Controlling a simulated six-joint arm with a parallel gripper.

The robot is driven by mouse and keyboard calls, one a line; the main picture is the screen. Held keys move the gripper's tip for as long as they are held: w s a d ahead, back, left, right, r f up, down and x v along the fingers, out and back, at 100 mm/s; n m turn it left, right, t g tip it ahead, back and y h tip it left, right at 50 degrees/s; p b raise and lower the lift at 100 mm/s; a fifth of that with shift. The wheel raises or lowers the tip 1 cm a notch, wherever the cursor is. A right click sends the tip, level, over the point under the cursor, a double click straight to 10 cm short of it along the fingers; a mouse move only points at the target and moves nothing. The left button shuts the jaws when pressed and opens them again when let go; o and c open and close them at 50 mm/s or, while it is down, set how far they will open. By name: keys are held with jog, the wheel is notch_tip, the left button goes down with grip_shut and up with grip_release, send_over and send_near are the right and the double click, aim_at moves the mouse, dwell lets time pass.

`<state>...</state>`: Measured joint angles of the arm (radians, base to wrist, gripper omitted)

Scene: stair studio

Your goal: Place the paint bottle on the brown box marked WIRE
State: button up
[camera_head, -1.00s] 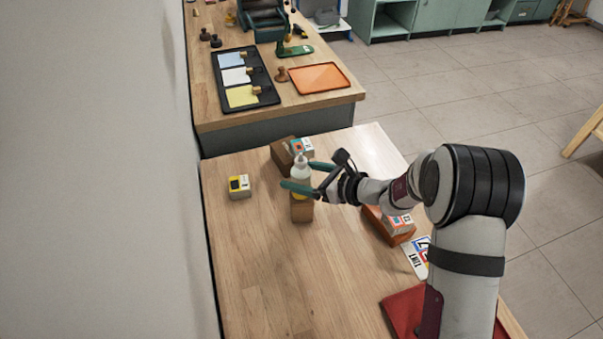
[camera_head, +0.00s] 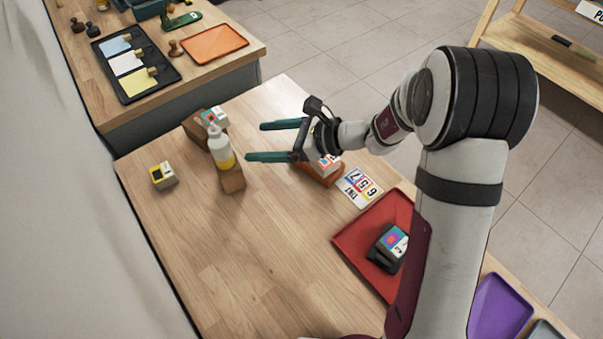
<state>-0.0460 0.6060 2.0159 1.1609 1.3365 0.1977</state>
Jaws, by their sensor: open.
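The paint bottle (camera_head: 219,146), white on top with a yellow lower part, stands upright, seemingly on top of a small brown box (camera_head: 233,181) on the wooden table. No WIRE marking is readable on this box. My gripper (camera_head: 254,141) is open and empty to the right of the bottle, with its two green fingers pointing left toward it. A gap shows between the fingertips and the bottle.
Behind the bottle is another brown box (camera_head: 192,128) with a small carton (camera_head: 212,116). A yellow-black carton (camera_head: 163,175) is left. A reddish-brown box (camera_head: 322,176), number card (camera_head: 359,188) and red tray (camera_head: 352,237) lie right. The front table is clear.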

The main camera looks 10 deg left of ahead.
jog(key=s+d+r+n+g+h, duration=0.1)
jog(key=s+d+r+n+h, duration=0.15)
jog(key=s, duration=0.35)
jog(key=s+d+r+n+g+h, duration=0.1)
jog(key=s+d+r+n+g, duration=0.1)
jog(key=s+r+n, duration=0.3)
jog(key=s+d+f+n+h, duration=0.3)
jog(key=s+d+n+h, duration=0.3)
jog(key=s+d, duration=0.8)
jog(key=shift+s+d+n+t+h, duration=0.15)
jog(key=shift+s+n+t+h, duration=0.25)
jog(key=shift+s+h, duration=0.45)
jog(key=shift+w+f, duration=0.1)
jog(key=shift+w, duration=0.05)
